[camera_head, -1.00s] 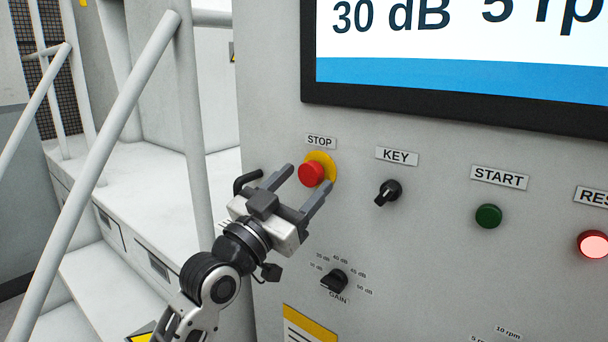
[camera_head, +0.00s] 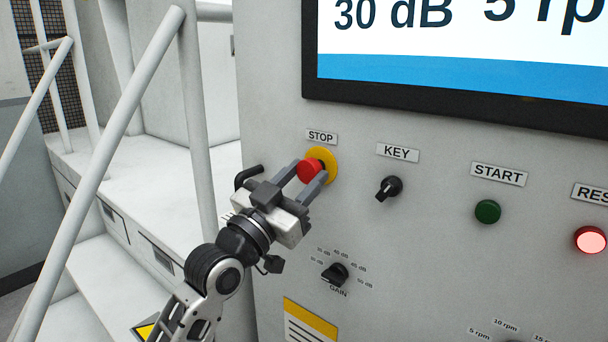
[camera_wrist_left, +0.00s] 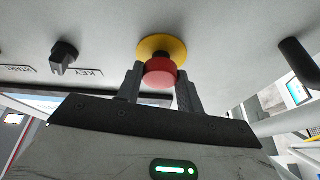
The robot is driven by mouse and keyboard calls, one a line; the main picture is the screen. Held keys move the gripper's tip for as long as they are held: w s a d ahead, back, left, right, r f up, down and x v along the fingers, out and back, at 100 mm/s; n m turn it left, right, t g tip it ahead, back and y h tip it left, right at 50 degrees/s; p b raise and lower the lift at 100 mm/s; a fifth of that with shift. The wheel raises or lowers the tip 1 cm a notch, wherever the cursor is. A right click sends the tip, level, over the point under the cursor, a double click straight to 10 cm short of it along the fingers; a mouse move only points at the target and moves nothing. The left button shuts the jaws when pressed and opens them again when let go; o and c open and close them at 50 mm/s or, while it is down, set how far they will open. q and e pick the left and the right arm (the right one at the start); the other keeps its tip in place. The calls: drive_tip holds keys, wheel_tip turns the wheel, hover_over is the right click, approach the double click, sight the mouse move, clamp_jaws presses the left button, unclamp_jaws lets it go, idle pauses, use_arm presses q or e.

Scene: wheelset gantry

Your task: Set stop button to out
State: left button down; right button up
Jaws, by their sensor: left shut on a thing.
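The red stop button (camera_head: 309,171) sits on a round yellow base (camera_head: 327,161) on the grey panel, under the STOP label (camera_head: 321,137). My left gripper (camera_head: 305,177) has its two fingers on either side of the red cap and is shut on it. In the left wrist view the red cap (camera_wrist_left: 160,73) is between the fingers (camera_wrist_left: 160,85), in front of the yellow base (camera_wrist_left: 162,46). My right gripper does not show.
To the right on the panel are the black key switch (camera_head: 388,189), the green START button (camera_head: 488,212) and a lit red button (camera_head: 590,240). The gain knob (camera_head: 335,273) is below. A screen (camera_head: 460,80) is above. White handrails (camera_head: 110,150) stand at the left.

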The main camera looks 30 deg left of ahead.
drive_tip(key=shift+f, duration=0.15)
use_arm(q)
drive_tip(key=c, duration=0.9)
unclamp_jaws()
drive_tip(key=shift+w, duration=0.1)
drive_tip(key=shift+s+f, duration=0.3)
drive_tip(key=shift+s, duration=0.1)
drive_tip(key=v, duration=1.5)
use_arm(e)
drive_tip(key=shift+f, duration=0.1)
